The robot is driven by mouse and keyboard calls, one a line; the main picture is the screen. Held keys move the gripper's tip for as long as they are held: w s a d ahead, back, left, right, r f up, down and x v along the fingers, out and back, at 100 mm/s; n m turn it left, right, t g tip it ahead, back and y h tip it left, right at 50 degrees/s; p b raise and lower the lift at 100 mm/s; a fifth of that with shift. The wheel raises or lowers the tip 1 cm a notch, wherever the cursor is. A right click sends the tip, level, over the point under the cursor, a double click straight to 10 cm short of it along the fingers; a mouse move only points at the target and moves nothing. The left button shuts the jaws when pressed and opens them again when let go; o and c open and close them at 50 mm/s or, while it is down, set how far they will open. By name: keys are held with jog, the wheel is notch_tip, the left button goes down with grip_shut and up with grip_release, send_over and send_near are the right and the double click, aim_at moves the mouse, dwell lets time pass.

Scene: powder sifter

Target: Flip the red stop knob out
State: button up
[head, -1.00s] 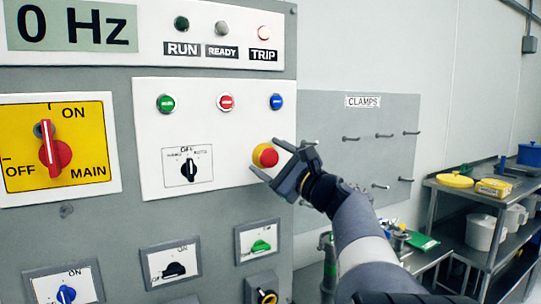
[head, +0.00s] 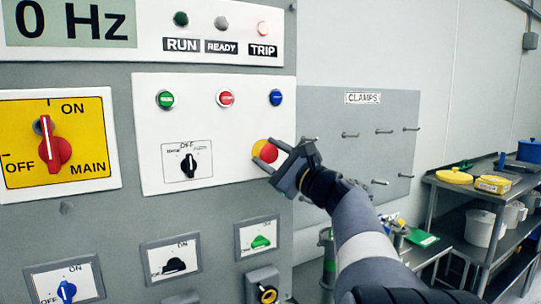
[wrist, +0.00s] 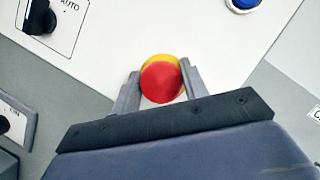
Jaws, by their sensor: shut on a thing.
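The red stop knob (head: 269,152) sits on a yellow collar (head: 257,148) at the lower right of the white control panel. My gripper (head: 270,155) reaches it from the right, with its fingers on either side of the knob and partly covering it. In the wrist view the red knob (wrist: 161,83) lies between the two grey fingers, with the yellow rim showing above it. My gripper (wrist: 159,70) is shut on the knob. The knob's far side and its stem are hidden.
A black selector switch (head: 189,166) is left of the knob. Green, red and blue (head: 276,98) buttons sit above. The yellow main switch plate (head: 85,172) is far left. A pegboard (head: 390,115) with protruding clamp pegs stands right, beyond my arm. Shelves (head: 465,190) hold pots.

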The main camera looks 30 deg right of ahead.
jog(key=shift+s+f+b, duration=0.15)
jog(key=shift+s+b, duration=0.35)
jog(key=shift+b, duration=0.2)
jog(key=o, duration=1.2)
jog(key=shift+s, duration=0.15)
jog(key=shift+o, duration=0.9)
